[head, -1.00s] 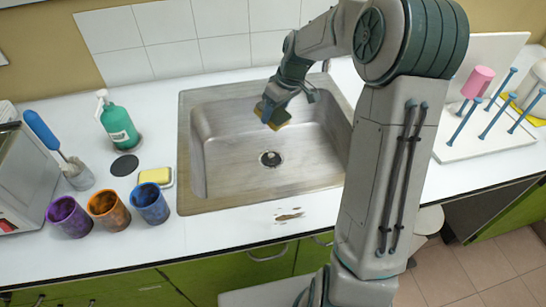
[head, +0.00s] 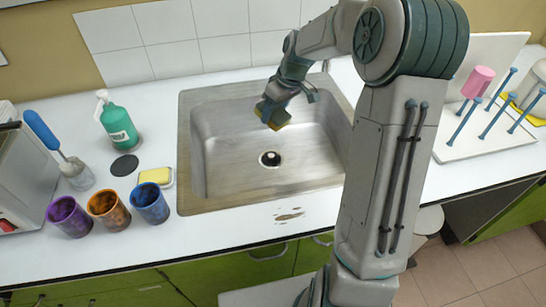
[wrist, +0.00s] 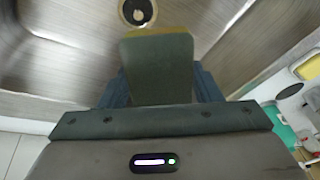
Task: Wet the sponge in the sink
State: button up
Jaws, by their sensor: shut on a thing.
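My gripper (head: 273,107) hangs inside the metal sink (head: 225,150), above its floor and behind the drain (head: 270,159). It is shut on a sponge with a dark green face and a yellow edge. In the wrist view the sponge (wrist: 157,62) sits between the two blue fingers, its far end pointing toward the drain (wrist: 137,11). The tap is not clearly visible; my arm covers the area behind the sink's right side. I cannot tell whether water is running or whether the sponge is wet.
Left of the sink are a yellow block in a dish (head: 155,176), a green pump bottle (head: 117,124), a blue-handled brush (head: 45,133) and purple (head: 68,216), orange (head: 109,210) and blue (head: 150,202) cups. A peg rack (head: 470,135) stands at right. The sink's front half is clear.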

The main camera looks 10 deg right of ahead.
aim_at(275, 129)
dwell(0.4)
jog(key=shift+r+p, duration=1.4)
jog(key=shift+r, duration=0.7)
jog(key=shift+f, duration=0.1)
jog(key=f+m, duration=0.1)
jog(key=f, duration=0.2)
jog(key=s+f+m, duration=0.1)
jog(key=f, duration=0.2)
jog(key=s+f, duration=0.1)
jog(key=f, duration=0.1)
jog(key=shift+s+a+f+m, duration=0.15)
jog(key=shift+a+f+m, duration=0.15)
jog(key=shift+f+m, duration=0.1)
jog(key=s+f+m+t+h, duration=0.1)
jog(key=s+f+m, duration=0.3)
jog(key=f, duration=0.5)
jog(key=shift+s+f+h, duration=0.15)
jog(key=shift+s+h, duration=0.15)
jog(key=shift+s, duration=0.7)
